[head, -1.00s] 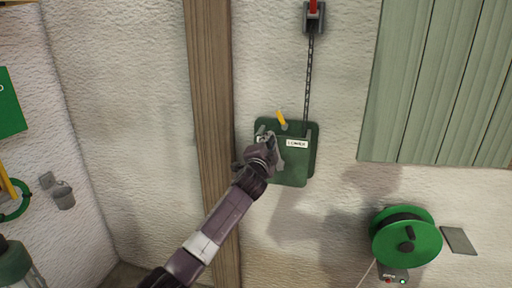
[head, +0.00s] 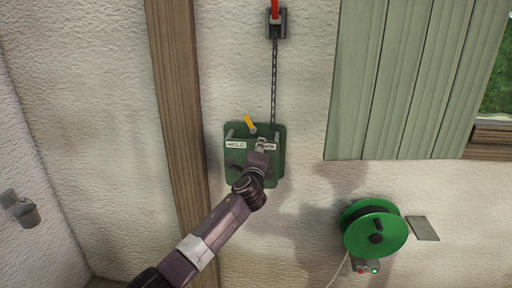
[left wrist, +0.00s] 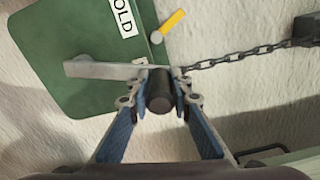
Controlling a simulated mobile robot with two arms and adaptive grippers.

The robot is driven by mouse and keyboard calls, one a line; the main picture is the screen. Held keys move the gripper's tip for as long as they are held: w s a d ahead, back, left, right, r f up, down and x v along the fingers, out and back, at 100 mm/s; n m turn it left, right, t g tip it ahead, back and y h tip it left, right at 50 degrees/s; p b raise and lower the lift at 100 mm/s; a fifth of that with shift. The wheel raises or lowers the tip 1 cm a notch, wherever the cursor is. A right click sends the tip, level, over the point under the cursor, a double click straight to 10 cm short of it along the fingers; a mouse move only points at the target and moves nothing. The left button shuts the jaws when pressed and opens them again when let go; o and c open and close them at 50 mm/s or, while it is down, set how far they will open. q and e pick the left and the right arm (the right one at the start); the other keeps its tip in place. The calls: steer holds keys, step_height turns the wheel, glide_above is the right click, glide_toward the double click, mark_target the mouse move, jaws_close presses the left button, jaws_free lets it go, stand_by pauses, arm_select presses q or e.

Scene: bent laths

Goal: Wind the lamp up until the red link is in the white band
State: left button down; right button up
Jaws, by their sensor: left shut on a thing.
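A green winch box (head: 235,176) is fixed to the wall, with a HOLD label (head: 236,144), a partly covered second label (head: 268,146) and a yellow lever (head: 249,122) tilted left. My left gripper (head: 261,146) is at the box's right half. In the left wrist view its fingers (left wrist: 161,80) are shut around the black handle (left wrist: 158,92) of the grey crank arm (left wrist: 100,69). A dark chain (head: 274,80) rises from the box to a grey bracket, where a red piece (head: 275,10) shows at the top edge. I see no white band. My right gripper is out of view.
A wooden post (head: 178,90) stands left of the box. A green cable reel (head: 362,238) hangs at the lower right, below a pale green shutter (head: 395,80). A small grey bucket (head: 27,214) hangs at the far left.

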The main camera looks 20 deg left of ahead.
arm_select(q)
steer(key=shift+d+f, duration=0.1)
steer(key=shift+d, duration=0.3)
steer(key=c, duration=1.7)
jaws_free()
steer(key=shift+w+d, duration=0.1)
steer(key=shift+d, duration=0.05)
steer(key=shift+c, duration=0.2)
steer(key=shift+a, duration=0.2)
steer(key=shift+s, duration=0.25)
steer(key=v, duration=1.1)
steer(key=shift+s+d, duration=0.15)
steer(key=shift+s, duration=0.15)
steer(key=shift+f, duration=0.1)
